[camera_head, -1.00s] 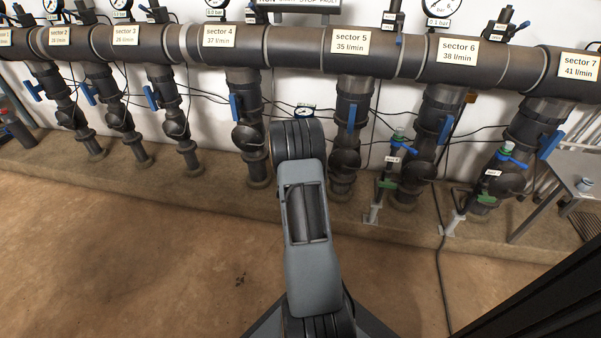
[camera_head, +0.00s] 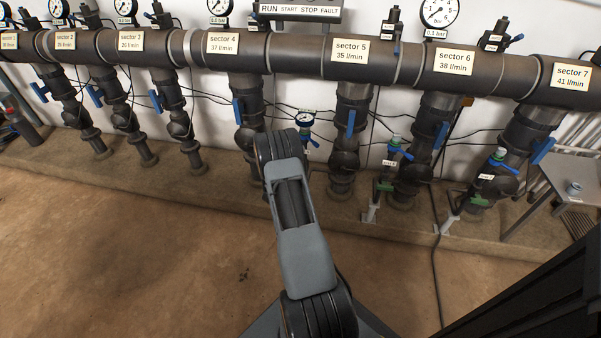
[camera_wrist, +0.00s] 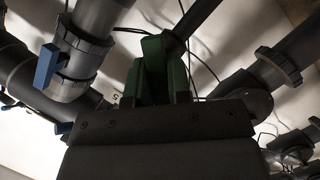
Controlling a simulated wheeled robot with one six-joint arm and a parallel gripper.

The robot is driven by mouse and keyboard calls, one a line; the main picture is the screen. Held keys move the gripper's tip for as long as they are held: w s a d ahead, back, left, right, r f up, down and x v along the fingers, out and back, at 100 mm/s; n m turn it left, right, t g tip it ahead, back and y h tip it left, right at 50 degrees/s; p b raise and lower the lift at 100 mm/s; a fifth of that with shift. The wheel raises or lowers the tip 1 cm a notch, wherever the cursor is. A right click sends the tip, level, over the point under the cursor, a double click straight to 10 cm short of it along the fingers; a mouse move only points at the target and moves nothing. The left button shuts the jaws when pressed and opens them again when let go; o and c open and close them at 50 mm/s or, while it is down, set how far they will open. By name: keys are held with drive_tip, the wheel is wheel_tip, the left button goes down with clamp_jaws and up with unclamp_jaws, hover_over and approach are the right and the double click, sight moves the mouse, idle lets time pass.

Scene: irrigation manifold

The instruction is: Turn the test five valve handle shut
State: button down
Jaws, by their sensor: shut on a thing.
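In the wrist view my gripper (camera_wrist: 163,94) is shut on a green piece, which I take to be the test five valve handle (camera_wrist: 154,55). A dark pipe (camera_wrist: 196,20) runs up behind it. The jaws and the green piece overlap, so the handle's exact angle is unclear. In the head view my arm hides the gripper and the handle below sector 4 and sector 5. Just above my arm there, a small gauge (camera_head: 304,118) shows with a bit of blue under it.
Sector 5 pipe (camera_head: 343,160) with a blue lever (camera_head: 351,124) stands right of my arm, sector 4 pipe (camera_head: 247,135) on its left. Two short test stands with green parts (camera_head: 386,186) (camera_head: 480,201) stand further right. A grey table (camera_head: 565,170) is at the right. The brown floor in front is clear.

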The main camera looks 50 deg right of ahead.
drive_tip(key=n+h, duration=0.1)
drive_tip(key=n, duration=0.2)
drive_tip(key=shift+f+g+h, duration=0.15)
drive_tip(key=shift+g+h, duration=0.15)
drive_tip(key=shift+g, duration=0.1)
drive_tip(key=shift+w+n+h, duration=0.1)
drive_tip(key=shift+n+h, duration=0.8)
drive_tip(key=shift+n, duration=1)
drive_tip(key=c, duration=1.1)
unclamp_jaws()
drive_tip(key=a+p, duration=0.1)
drive_tip(key=a, duration=0.3)
drive_tip(key=s+a+p, duration=0.1)
drive_tip(key=a, duration=0.4)
drive_tip(key=s+a+p, duration=0.1)
drive_tip(key=a, duration=0.3)
drive_tip(key=shift+s+a+f, duration=0.1)
drive_tip(key=shift+s+a, duration=0.05)
drive_tip(key=shift+a, duration=0.25)
